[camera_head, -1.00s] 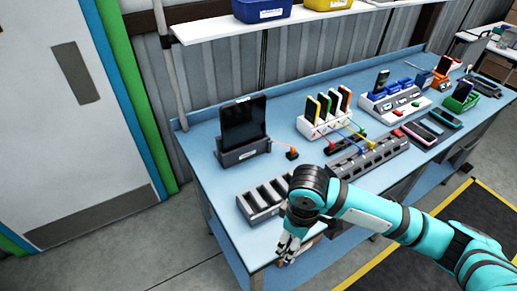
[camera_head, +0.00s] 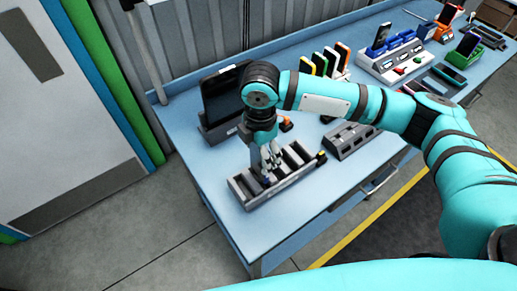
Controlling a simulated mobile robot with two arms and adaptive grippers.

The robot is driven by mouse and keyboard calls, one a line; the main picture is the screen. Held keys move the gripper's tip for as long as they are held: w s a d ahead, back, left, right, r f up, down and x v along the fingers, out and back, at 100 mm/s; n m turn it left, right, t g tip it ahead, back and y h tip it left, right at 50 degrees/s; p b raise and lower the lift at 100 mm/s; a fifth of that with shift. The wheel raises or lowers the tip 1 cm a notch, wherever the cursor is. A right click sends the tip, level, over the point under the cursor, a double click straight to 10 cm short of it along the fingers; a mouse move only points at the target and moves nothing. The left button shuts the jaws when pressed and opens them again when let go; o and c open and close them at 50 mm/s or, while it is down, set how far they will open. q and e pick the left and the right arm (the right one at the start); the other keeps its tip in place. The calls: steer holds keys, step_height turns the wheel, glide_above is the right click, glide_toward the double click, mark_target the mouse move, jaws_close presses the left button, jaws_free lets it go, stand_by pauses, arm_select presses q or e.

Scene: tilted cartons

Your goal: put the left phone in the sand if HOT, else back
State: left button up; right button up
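My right gripper (camera_head: 268,172) points down over the grey slotted rack (camera_head: 290,184) at the table's near left. Its fingers are small and partly lost against the rack, so I cannot tell whether they are open or hold anything. Several coloured phones stand in a white dock (camera_head: 322,66) behind my arm. A phone (camera_head: 380,35) stands in a blue-and-white station, another (camera_head: 467,43) in a green stand, and one (camera_head: 448,13) in an orange stand. Which is the left phone is unclear. I see no sand and no readable HOT sign. My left gripper is not in view.
A dark tablet (camera_head: 220,98) stands in a grey holder behind my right wrist. A grey multi-port hub (camera_head: 350,139) lies right of the rack. Flat phones (camera_head: 449,73) lie farther right. The blue table (camera_head: 222,203) is bare along its left front edge.

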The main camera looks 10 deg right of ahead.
mark_target(259, 163)
steer(key=shift+f, duration=0.3)
steer(key=shift+w+f, duration=0.2)
steer(key=shift+f, duration=0.15)
steer(key=shift+f+b, duration=0.65)
steer(key=shift+f, duration=1.35)
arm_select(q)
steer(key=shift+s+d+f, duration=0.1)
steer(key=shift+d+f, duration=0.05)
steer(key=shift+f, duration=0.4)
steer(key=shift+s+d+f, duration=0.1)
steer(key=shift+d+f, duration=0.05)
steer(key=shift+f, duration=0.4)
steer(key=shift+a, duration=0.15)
